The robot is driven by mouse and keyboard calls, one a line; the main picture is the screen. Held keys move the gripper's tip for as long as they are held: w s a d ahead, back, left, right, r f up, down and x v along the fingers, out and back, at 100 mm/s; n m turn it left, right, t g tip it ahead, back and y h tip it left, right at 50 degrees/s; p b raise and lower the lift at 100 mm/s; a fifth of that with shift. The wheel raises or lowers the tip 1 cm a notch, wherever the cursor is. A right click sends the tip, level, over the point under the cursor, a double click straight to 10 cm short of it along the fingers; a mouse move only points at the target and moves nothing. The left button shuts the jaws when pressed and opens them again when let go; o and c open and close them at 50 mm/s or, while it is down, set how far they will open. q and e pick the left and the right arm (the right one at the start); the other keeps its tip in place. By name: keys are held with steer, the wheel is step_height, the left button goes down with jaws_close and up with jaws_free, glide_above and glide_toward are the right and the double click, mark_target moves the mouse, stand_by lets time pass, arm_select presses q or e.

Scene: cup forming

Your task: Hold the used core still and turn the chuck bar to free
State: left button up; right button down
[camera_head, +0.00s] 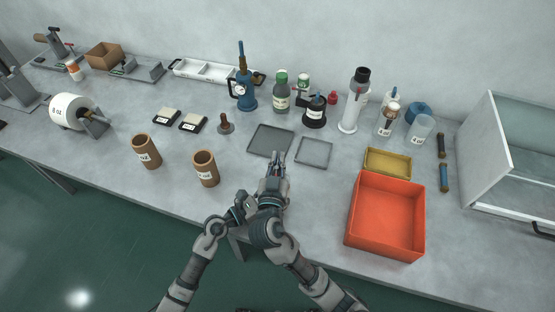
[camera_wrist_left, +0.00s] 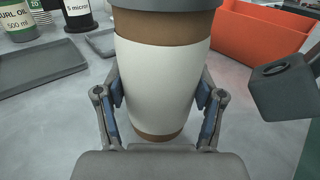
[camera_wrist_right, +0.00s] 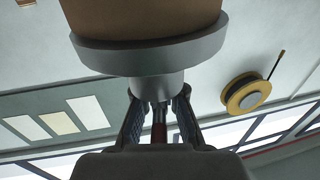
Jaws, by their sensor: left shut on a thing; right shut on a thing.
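The used core, a brown tube with a white label, fills the left wrist view (camera_wrist_left: 160,70). My left gripper (camera_wrist_left: 157,95) is shut around it, one finger on each side. A grey chuck caps its upper end in that view. In the right wrist view the grey chuck flange (camera_wrist_right: 150,55) meets the brown core (camera_wrist_right: 140,18). My right gripper (camera_wrist_right: 159,98) is shut at the chuck's narrow grey stub, with a reddish strip between the fingers; the chuck bar is mostly hidden. In the head view my right gripper (camera_head: 277,160) is at the table's front, and my arms hide the core.
Two brown cores (camera_head: 146,152) stand to the left. A dark tray (camera_head: 270,140) and a grey tray (camera_head: 313,152) lie just beyond. An orange bin (camera_head: 386,217) and a yellow box (camera_head: 388,163) are to the right. Bottles and tools line the back.

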mark_target(277, 171)
steer(key=shift+f, duration=0.1)
stand_by(0.8)
steer(key=c, duration=1.2)
jaws_free()
steer(key=s+a, duration=0.1)
steer(key=s, duration=1.1)
steer(key=shift+a, duration=0.25)
steer(key=shift+w, duration=0.1)
steer(key=shift+o, duration=0.2)
steer(key=shift+s+a+f+m+h, duration=0.15)
steer(key=shift+s+a+m+h, duration=0.55)
steer(key=shift+s+a+h, duration=0.3)
steer(key=x, duration=1.1)
steer(key=shift+w+d+f, duration=0.15)
steer(key=shift+w+d, duration=0.15)
steer(key=shift+d, duration=0.1)
